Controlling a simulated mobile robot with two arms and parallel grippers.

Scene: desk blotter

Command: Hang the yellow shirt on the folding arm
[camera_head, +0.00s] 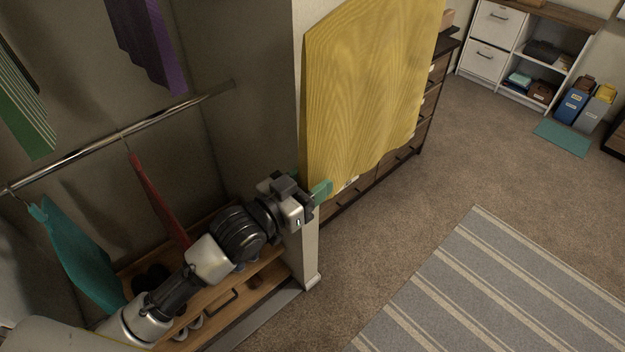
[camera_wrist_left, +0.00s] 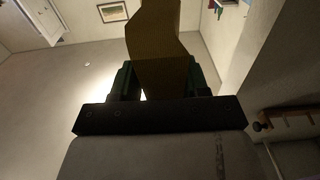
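The yellow shirt (camera_head: 370,80) is a broad, stiff sheet with a wavy lower edge, in the upper middle of the head view. Its top runs out of that view. My left gripper (camera_head: 313,192), with green fingertips, is at the shirt's lower left corner. In the left wrist view the shirt (camera_wrist_left: 160,40) rises from between the two fingers (camera_wrist_left: 165,85), which look closed on it. A wooden piece with a dark knob (camera_wrist_left: 288,118) is on the wall at the right of that view; I cannot tell if it is the folding arm. My right gripper is not in view.
A closet with a metal rail (camera_head: 110,138) is at the left; teal (camera_head: 75,250), red (camera_head: 160,200), green and purple clothes hang there. A wall end (camera_head: 310,245) stands beside my gripper. A dark dresser (camera_head: 420,120) is behind the shirt. The carpet and striped rug (camera_head: 500,290) are clear.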

